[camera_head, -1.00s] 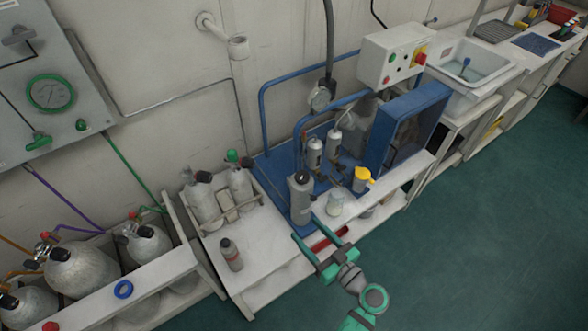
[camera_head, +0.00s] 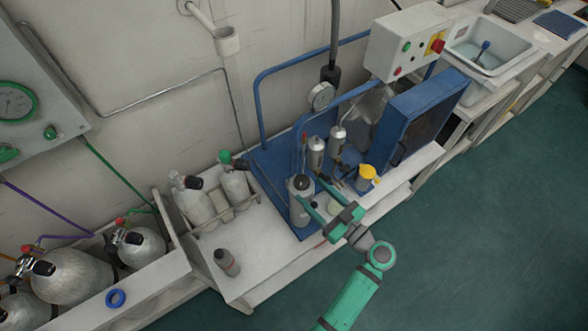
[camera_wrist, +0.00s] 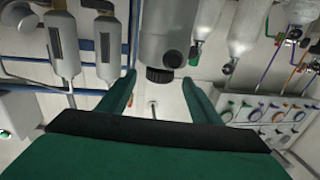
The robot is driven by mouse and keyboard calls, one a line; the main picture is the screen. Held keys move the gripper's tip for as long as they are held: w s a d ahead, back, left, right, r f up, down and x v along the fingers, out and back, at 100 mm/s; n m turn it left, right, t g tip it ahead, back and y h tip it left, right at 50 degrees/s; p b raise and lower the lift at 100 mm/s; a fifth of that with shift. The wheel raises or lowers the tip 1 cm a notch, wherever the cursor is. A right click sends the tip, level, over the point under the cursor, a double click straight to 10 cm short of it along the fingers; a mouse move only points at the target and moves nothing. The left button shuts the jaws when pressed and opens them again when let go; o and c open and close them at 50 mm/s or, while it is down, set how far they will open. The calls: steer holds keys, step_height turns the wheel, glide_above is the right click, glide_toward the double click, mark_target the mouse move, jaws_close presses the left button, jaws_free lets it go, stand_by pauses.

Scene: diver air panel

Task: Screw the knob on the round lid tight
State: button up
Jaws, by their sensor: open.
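A grey upright canister (camera_head: 297,213) stands on the bench at the front of the blue frame. It has a round lid with a dark knob (camera_head: 300,181) on top. My gripper (camera_head: 311,191) is open and reaches in from the right, its fingers close to the canister's top. In the wrist view the scene is upside down. There the canister (camera_wrist: 165,30) hangs from the top edge and the dark knob (camera_wrist: 160,74) shows between the tips of my open gripper (camera_wrist: 158,79). I cannot tell whether the fingers touch the knob.
Two small metal cylinders (camera_head: 316,152) and a yellow-topped cup (camera_head: 367,177) stand close by. A blue-framed box (camera_head: 425,118) is to the right. Racked cylinders (camera_head: 192,200) are further left.

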mark_target(296, 177)
steer(key=x, duration=0.8)
steer(key=shift+w, duration=0.15)
steer(key=shift+w+a, duration=0.4)
steer(key=shift+a, duration=0.05)
steer(key=c, duration=1.1)
